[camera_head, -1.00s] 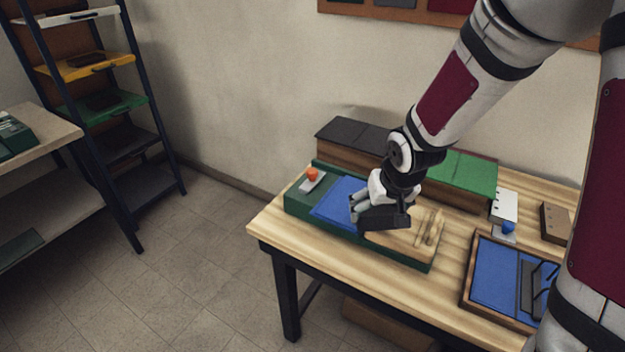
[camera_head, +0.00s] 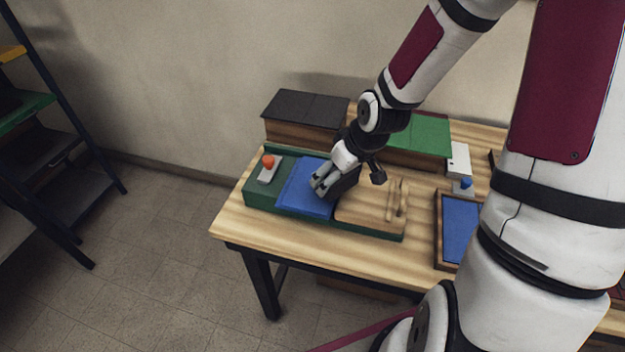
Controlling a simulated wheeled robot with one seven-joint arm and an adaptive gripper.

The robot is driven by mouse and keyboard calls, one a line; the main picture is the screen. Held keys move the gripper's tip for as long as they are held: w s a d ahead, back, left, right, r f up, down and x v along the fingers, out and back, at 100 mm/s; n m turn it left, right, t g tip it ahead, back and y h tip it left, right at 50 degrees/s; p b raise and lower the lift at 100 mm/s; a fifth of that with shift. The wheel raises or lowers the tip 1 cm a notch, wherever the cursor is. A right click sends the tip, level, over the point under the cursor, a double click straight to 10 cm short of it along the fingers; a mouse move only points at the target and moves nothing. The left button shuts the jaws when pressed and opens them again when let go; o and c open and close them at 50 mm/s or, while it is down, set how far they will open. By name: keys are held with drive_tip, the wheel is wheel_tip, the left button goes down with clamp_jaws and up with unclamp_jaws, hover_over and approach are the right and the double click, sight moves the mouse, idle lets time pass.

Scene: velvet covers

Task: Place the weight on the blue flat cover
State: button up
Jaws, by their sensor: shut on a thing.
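The blue flat cover (camera_head: 300,192) lies in the left part of a green tray on the wooden table. My gripper (camera_head: 322,186) is over the right side of this cover and hides part of it. It is shut on a dark block (camera_head: 346,186), which looks like the weight. The block is over the border between the blue cover and the tray's wooden part. I cannot tell whether the block touches the cover.
An orange knob on a grey plate (camera_head: 268,165) is at the tray's left end. Black-lidded (camera_head: 305,108) and green-lidded (camera_head: 425,133) boxes stand behind. A second blue-lined tray (camera_head: 438,237) is at right, partly hidden by my arm.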

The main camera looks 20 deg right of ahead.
drive_tip(key=s+d+r+n+g+y+p, duration=0.1)
drive_tip(key=s+d+r+n+y+p, duration=0.2)
drive_tip(key=s+n+p, duration=0.4)
drive_tip(key=b, duration=0.4)
hover_over(305, 180)
drive_tip(key=s+d, duration=0.1)
drive_tip(key=d, duration=0.1)
drive_tip(key=shift+a+f+g+h, duration=0.25)
drive_tip(key=shift+f+g+h, duration=0.05)
drive_tip(key=shift+f+h, duration=0.1)
drive_tip(key=shift+f, duration=1.7)
drive_tip(key=shift+f, duration=0.1)
drive_tip(key=o, duration=1.9)
